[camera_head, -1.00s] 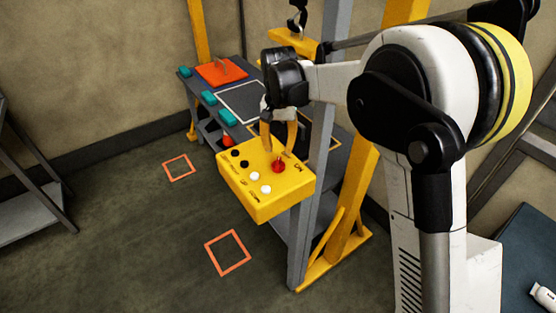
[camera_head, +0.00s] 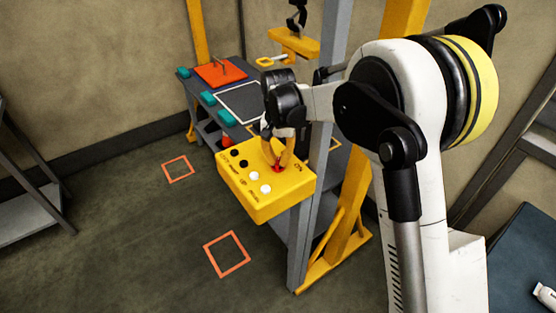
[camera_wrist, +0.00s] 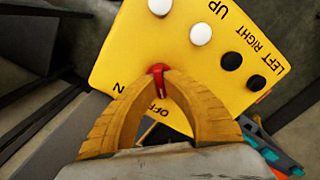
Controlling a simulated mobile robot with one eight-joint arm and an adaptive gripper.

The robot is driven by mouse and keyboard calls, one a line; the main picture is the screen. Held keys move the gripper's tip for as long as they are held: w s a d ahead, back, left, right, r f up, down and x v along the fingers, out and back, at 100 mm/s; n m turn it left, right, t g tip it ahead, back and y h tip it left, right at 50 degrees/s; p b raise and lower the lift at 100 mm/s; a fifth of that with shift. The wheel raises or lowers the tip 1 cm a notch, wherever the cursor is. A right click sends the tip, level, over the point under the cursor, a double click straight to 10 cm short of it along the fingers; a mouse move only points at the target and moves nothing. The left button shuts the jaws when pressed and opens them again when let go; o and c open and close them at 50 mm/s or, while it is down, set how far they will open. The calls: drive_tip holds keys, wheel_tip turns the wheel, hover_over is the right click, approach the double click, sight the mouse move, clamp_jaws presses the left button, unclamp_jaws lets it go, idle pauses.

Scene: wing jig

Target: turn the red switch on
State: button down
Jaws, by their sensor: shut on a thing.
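The red switch (camera_wrist: 158,71) is on the top face of a yellow control box (camera_head: 258,203), beside OFF lettering partly hidden by my fingers in the wrist view. My gripper (camera_wrist: 163,82) has its two yellow fingers closed around the red switch. In the head view my gripper (camera_head: 277,163) reaches down onto the box from above, and a little of the red switch (camera_head: 277,169) shows between the fingertips. The lower part of the switch and its exact tilt are hidden by the fingers.
Black and white buttons sit on the same box, including a white one (camera_wrist: 201,34) near the switch. A grey post (camera_head: 318,190) stands right of the box. A grey table (camera_head: 236,88) with an orange plate (camera_head: 219,72) is behind. Floor at left is open.

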drive_tip(key=m, duration=0.9)
drive_tip(key=shift+b, duration=0.3)
drive_tip(key=m, duration=0.4)
drive_tip(key=shift+m, duration=2.4)
drive_tip(key=c, duration=1.5)
unclamp_jaws()
